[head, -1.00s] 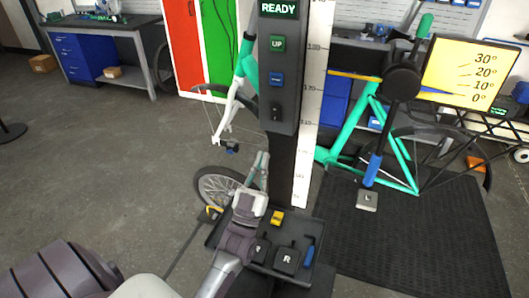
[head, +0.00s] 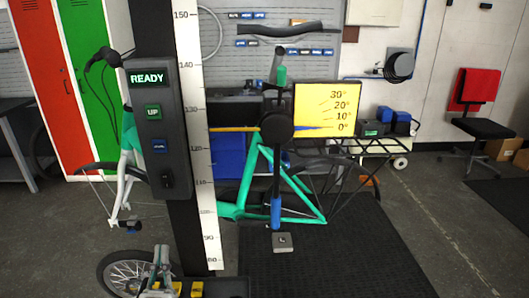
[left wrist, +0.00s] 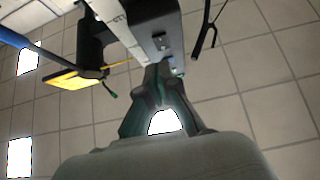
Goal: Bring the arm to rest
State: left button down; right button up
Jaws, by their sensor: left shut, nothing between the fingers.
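My left gripper (head: 160,256) shows at the bottom edge of the head view, low in front of the post of the bike stand (head: 183,235). Its fingers are together with nothing between them, pointing upward. In the left wrist view the shut fingers (left wrist: 160,78) point up toward the tiled ceiling, with the post and its control box (left wrist: 155,25) above them. Most of my left arm is below the head view. My right gripper is not in view.
The control box (head: 158,130) reads READY. A green bike (head: 262,165) stands behind the post, with a yellow angle gauge (head: 326,110) and a pedal marked L (head: 282,242). A black mat (head: 345,255) lies at right.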

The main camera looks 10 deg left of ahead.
pick_arm(q)
jog(key=s+d+f+m+g+h, duration=0.2)
jog(key=d+f+m+g+h, duration=0.35)
jog(key=f+g, duration=0.7)
jog(key=s+d+f+g, duration=0.25)
jog(key=s+g, duration=0.25)
jog(key=s, duration=0.4)
jog(key=s+d+f+g, duration=0.2)
jog(key=s+f+g, duration=0.2)
jog(key=s, duration=0.6)
notch_tip(320, 180, down, 26)
jog(key=s+r+g, duration=0.1)
jog(key=s+g, duration=0.1)
jog(key=s+a+f+g, duration=0.1)
jog(key=s+a+f, duration=0.1)
jog(key=s+f, duration=1.4)
jog(key=shift+s+a+f, duration=0.15)
jog(key=shift+a+f, duration=0.15)
jog(key=shift+f, duration=0.25)
